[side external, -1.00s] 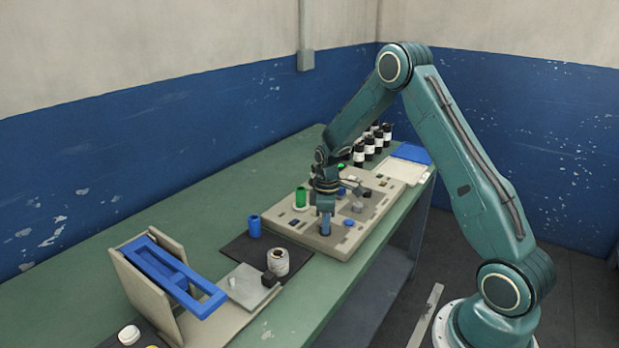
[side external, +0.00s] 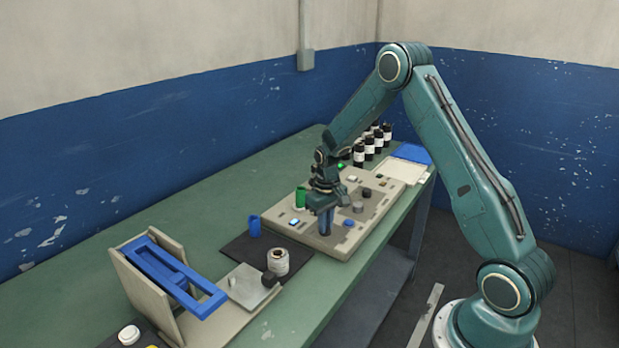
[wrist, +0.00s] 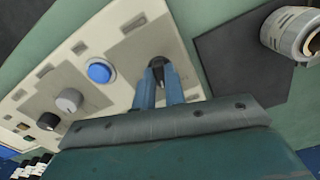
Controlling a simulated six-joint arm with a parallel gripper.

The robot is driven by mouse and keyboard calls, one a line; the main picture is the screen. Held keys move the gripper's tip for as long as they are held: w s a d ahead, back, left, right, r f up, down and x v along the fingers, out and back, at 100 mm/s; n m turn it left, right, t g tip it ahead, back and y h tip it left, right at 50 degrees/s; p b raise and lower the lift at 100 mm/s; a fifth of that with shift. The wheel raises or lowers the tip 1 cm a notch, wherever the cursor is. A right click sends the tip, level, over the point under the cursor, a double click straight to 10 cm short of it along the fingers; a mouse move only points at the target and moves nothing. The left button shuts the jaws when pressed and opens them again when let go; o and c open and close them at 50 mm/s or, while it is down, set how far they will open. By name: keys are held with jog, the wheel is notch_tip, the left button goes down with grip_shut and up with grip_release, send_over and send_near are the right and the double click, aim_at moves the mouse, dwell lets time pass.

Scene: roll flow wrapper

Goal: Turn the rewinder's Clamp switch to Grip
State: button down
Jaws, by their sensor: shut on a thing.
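The rewinder's control panel (side external: 340,243) is a pale, low box on the green bench. My gripper (side external: 325,230) points down at its front part. In the wrist view my gripper (wrist: 159,85) has its two blue fingers closed around a small dark knob (wrist: 159,66), which looks like the Clamp switch. The fingers hide much of it, and the lettering is too small to read, so its exact setting cannot be told.
A blue button (wrist: 99,71), a grey knob (wrist: 68,99) and a black knob (wrist: 48,121) sit along the panel. A small lit screen (side external: 294,222) is near its left edge. A dark mat with a roll (side external: 278,262) and a blue cylinder (side external: 254,226) lies to the left.

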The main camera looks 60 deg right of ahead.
jog(key=shift+m, duration=1.3)
jog(key=c, duration=1.5)
grip_release()
jog(key=shift+o, duration=0.2)
notch_tip(320, 180, up, 14)
jog(key=shift+a, duration=0.1)
